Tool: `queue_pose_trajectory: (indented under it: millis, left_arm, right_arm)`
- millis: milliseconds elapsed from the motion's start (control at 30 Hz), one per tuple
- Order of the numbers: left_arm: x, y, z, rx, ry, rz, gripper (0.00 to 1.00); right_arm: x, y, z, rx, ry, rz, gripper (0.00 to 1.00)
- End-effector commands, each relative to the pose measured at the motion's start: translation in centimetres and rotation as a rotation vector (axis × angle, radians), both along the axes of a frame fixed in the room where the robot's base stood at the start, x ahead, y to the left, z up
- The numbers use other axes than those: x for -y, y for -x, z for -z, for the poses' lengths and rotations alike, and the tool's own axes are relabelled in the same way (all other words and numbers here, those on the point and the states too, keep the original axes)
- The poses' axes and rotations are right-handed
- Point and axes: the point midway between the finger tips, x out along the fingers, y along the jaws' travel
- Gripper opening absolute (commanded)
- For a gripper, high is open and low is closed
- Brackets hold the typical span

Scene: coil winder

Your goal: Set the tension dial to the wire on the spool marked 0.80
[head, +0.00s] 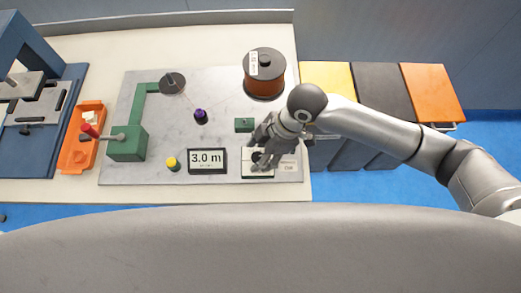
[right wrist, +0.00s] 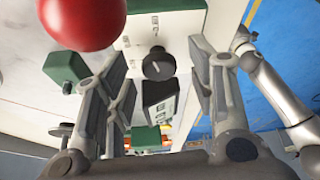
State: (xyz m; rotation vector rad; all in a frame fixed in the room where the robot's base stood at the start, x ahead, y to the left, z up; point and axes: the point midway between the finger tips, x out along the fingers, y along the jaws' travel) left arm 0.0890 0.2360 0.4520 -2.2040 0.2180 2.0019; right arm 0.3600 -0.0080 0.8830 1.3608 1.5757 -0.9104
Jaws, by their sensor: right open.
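The tension dial (right wrist: 158,64) is a black knob with a pointer on a white panel with small marks; the marks are too small to read. My right gripper (right wrist: 160,58) is open, with its fingers on either side of the dial, apart from it as far as I can tell. In the head view, the right gripper (head: 262,148) partly hides the dial panel (head: 258,172). A copper-coloured spool (head: 264,82) with a dark top stands behind it. Its white label (head: 253,64) is too small to read. A grey arm (right wrist: 272,88), seemingly my left, shows in the wrist view; its gripper is unclear.
A display (head: 207,160) reading 3.0 m and a yellow button (head: 172,163) lie left of the dial panel. A green block (head: 244,125) sits close behind the gripper. The green winder (head: 127,143) and orange tray (head: 80,150) are further left. Coloured bins (head: 430,90) stand right of the table.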

Motion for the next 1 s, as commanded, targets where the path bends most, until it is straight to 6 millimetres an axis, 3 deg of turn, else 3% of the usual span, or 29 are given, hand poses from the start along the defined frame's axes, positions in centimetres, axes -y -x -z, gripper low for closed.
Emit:
queue_pose_trajectory:
  millis: [267,633,767,1000]
  left_arm:
    - [0.3,-0.1,0.0,0.002,0.004,-0.001,0.98]
    - [0.3,0.1,0.0,-0.002,0.004,0.001,0.98]
    - [0.3,0.2,-0.4,-0.003,0.003,0.001,0.98]
    - [0.3,0.3,-3.3,-0.005,0.003,0.002,0.98]
  right_arm:
    - [-0.1,0.0,0.2,0.001,0.0,0.0,0.51]
    - [-0.1,0.0,0.2,0.0,-0.001,0.001,0.05]
    - [-0.1,0.0,0.0,-0.001,-0.001,0.018,0.05]
    - [-0.1,0.3,-0.4,-0.005,0.001,0.171,0.05]
